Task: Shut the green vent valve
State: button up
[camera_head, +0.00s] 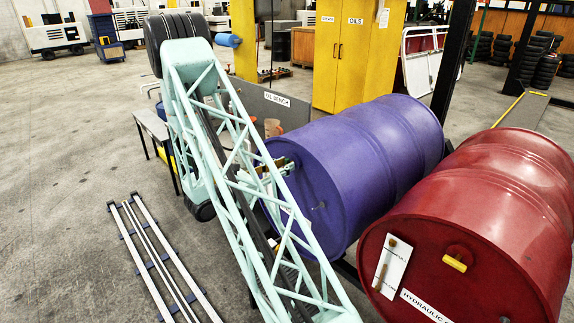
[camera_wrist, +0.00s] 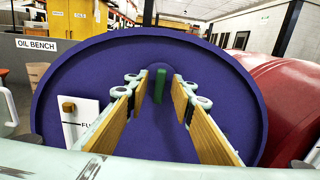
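The green vent valve (camera_wrist: 160,85) is a small upright green handle on the end face of the purple drum (camera_wrist: 95,75). It shows in the wrist view, between the far ends of my fingers. My gripper (camera_wrist: 157,82) is open, one wood-coloured finger on each side of the handle, with a visible gap to each. I cannot tell how deep the tips reach around it. In the head view the purple drum (camera_head: 365,150) lies on its side, and my lattice arm covers part of its end face; the green handle is not seen there.
A white plate with a brown knob (camera_wrist: 69,106) sits lower left on the purple face. A red drum (camera_head: 480,220) with a yellow handle (camera_head: 454,263) lies close on the right. An oil bench (camera_head: 277,100) stands behind left. Floor rails (camera_head: 160,255) lie at left.

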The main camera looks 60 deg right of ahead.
jog(key=shift+x, duration=0.95)
grip_shut()
